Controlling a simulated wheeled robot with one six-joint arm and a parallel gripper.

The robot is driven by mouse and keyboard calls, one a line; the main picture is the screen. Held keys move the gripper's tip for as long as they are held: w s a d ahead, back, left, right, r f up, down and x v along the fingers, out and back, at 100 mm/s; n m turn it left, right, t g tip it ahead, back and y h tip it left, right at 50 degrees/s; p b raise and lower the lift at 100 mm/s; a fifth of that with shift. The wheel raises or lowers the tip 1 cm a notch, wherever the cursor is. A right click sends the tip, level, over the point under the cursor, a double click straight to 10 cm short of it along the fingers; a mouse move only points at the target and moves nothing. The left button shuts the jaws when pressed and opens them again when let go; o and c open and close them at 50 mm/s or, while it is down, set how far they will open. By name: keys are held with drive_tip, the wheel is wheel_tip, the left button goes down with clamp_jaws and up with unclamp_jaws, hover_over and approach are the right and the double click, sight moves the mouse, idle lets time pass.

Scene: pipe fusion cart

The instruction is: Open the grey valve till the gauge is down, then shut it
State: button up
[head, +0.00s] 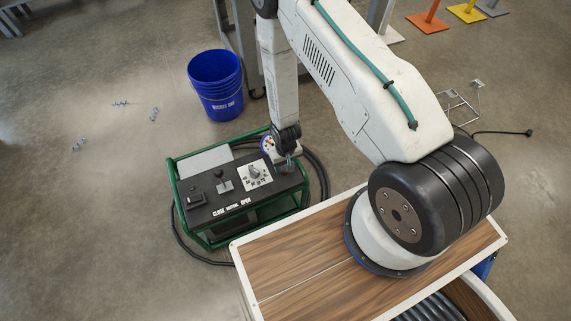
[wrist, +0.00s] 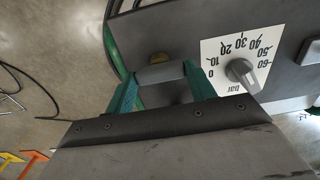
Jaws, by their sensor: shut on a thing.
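The grey valve handle (wrist: 160,73) lies between the teal fingers of my gripper (wrist: 162,88) in the wrist view. My gripper is shut on it. In the head view my gripper (head: 287,158) is at the right rear of the cart's black panel, and the handle is too small and covered to make out clearly. A round white gauge (head: 267,144) stands beside my gripper at the panel's back edge. Its needle is too small to read.
The green-framed cart (head: 171,176) carries a white dial plate (head: 254,176) with a grey knob (wrist: 243,74) and a 0–60 bar scale, plus a black-knobbed lever (head: 220,181). A blue bucket (head: 215,88) stands behind. Black hose (head: 325,180) curves around the cart's right.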

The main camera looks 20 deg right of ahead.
drive_tip(key=m, duration=0.8)
drive_tip(key=shift+m, duration=0.3)
drive_tip(key=m, duration=0.4)
drive_tip(key=shift+m, duration=2)
drive_tip(key=o, duration=1)
